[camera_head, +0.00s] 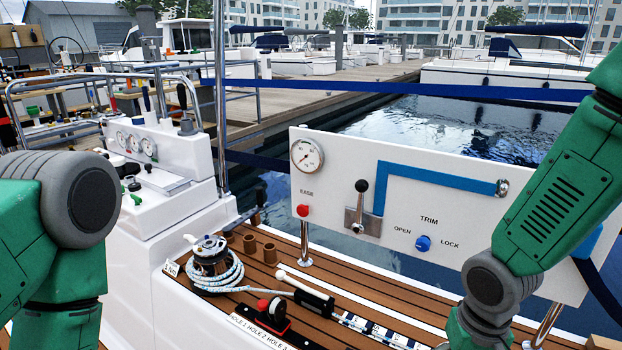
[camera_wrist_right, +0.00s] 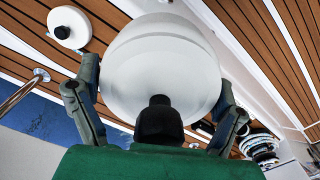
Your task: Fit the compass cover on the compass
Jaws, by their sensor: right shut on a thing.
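A large white domed piece (camera_wrist_right: 165,65), which looks like the compass cover, fills the middle of the right wrist view. My right gripper (camera_wrist_right: 158,100) is shut on it, with one finger along each side. A black rounded part (camera_wrist_right: 158,122) stands in front of its lower edge; I cannot tell if it belongs to the cover. I cannot pick out the compass for sure; it may be hidden. In the head view my right arm reaches down on the right and its gripper is out of frame. My left arm shows at the left, its gripper out of view.
A white disc with a dark centre (camera_wrist_right: 70,26) lies on the planked deck. A winch with coiled rope (camera_head: 211,262), a black-and-red fitting (camera_head: 272,312) and a black-handled bar (camera_head: 313,298) are on deck. A white panel (camera_head: 440,205) stands on posts behind.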

